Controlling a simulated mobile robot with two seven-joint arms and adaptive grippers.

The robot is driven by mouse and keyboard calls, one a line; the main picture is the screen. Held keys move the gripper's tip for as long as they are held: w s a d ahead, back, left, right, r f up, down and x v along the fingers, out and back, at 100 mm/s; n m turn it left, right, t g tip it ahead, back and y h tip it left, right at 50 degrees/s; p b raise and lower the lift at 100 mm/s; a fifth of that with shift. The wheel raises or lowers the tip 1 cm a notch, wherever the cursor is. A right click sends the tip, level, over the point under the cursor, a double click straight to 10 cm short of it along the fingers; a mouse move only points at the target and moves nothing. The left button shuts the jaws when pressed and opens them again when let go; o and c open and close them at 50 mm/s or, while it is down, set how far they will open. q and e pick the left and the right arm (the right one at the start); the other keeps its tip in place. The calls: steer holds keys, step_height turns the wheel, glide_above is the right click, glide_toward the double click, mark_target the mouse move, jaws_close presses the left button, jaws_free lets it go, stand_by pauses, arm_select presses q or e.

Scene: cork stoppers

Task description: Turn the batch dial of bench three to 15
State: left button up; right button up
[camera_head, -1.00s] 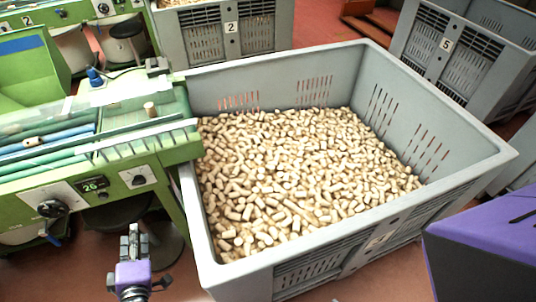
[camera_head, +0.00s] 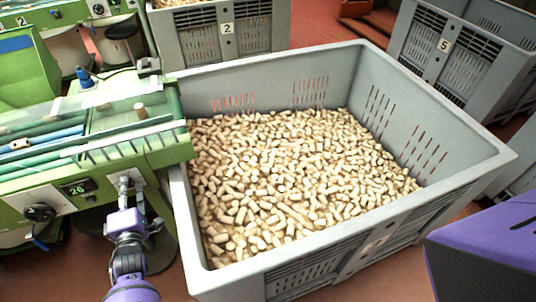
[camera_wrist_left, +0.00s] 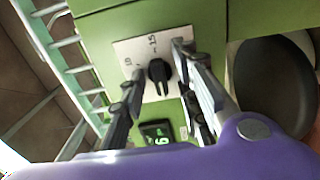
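The batch dial (camera_wrist_left: 160,75) is a black knob on a pale plate (camera_wrist_left: 127,48) with the marks 10 and 15, on the green bench (camera_head: 140,150). My left gripper (camera_wrist_left: 158,62) is open, with one finger on each side of the knob; I cannot tell whether they touch it. The knob's exact setting is hard to read. In the head view my left gripper (camera_head: 125,184) is at the bench front and hides the dial. A small display (camera_head: 77,187) left of it reads 26. No bench number shows on this bench. My right gripper is out of view.
A second black knob (camera_head: 40,212) sits left of the display. A large grey crate (camera_head: 330,70) full of corks (camera_head: 290,180) stands close to the right of the bench. A dark round stool (camera_wrist_left: 275,88) is beside the dial in the wrist view.

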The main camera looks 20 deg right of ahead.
arm_select(q)
steer(key=shift+s, duration=0.1)
jaws_close()
steer(key=shift+f, duration=0.1)
